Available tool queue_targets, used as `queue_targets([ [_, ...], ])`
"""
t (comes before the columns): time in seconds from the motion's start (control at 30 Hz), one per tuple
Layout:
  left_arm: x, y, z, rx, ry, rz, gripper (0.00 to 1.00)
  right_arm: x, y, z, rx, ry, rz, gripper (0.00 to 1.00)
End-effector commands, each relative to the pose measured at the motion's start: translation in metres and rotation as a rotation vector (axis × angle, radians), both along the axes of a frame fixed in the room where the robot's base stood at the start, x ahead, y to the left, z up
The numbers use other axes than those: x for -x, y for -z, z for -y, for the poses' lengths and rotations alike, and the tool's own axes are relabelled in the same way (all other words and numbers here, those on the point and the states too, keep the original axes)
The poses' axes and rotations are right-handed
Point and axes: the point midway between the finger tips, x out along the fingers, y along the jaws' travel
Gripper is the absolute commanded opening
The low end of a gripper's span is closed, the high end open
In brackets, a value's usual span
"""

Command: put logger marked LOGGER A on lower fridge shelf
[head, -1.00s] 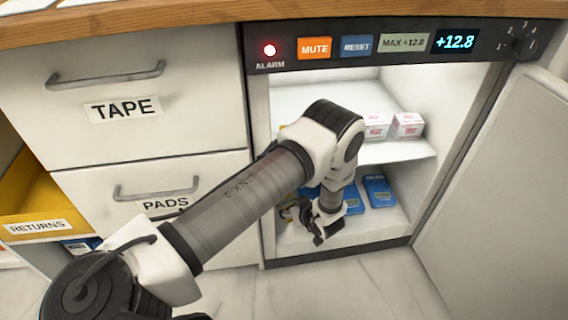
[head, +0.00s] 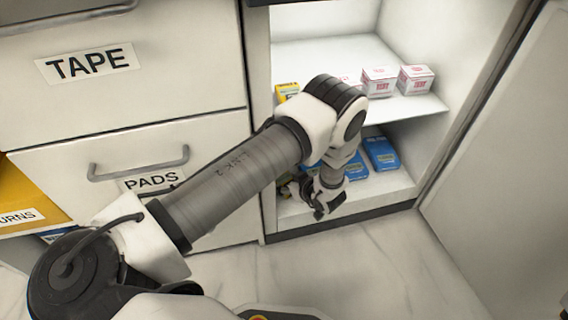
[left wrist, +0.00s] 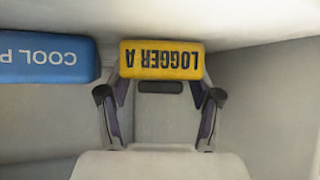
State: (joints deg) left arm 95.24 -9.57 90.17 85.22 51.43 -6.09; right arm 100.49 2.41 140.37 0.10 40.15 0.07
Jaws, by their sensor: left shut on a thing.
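The yellow logger (left wrist: 161,60) marked LOGGER A shows in the left wrist view, its lettering upside down. My left gripper (left wrist: 160,95) is shut on it, one finger at each side. In the head view my left gripper (head: 320,200) is inside the open fridge, low at the front left of the lower fridge shelf (head: 372,197). The logger is mostly hidden there by my own arm and gripper, and I cannot tell whether it touches the shelf. My right gripper is not in view.
Blue packs (head: 381,153) stand on the lower shelf, right of my gripper; a COOL P... pack (left wrist: 45,59) is beside the logger. The upper shelf (head: 415,108) above holds white-and-red boxes (head: 416,79) and a yellow item (head: 286,92). The open door (head: 495,170) bounds the right side.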

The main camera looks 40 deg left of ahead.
Motion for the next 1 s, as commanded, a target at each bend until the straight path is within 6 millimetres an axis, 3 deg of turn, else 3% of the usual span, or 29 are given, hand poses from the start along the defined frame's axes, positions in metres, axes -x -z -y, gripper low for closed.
queue_targets([
  [0.2, 0.000, 0.003, 0.000, -0.001, 0.000, 0.000, 0.17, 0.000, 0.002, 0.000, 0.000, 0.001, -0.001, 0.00],
  [0.23, 0.000, 0.002, 0.000, 0.000, 0.000, 0.000, 0.74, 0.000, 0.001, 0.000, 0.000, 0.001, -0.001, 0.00],
  [0.63, 0.000, -0.006, 0.002, -0.001, 0.001, 0.001, 0.74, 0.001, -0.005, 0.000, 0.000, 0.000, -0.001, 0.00],
  [0.77, 0.006, -0.024, 0.020, -0.001, 0.004, 0.001, 0.74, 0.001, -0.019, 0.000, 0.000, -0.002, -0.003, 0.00],
  [1.0, 0.022, -0.064, 0.069, -0.001, 0.004, 0.001, 0.74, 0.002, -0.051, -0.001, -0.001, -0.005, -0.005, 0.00],
])
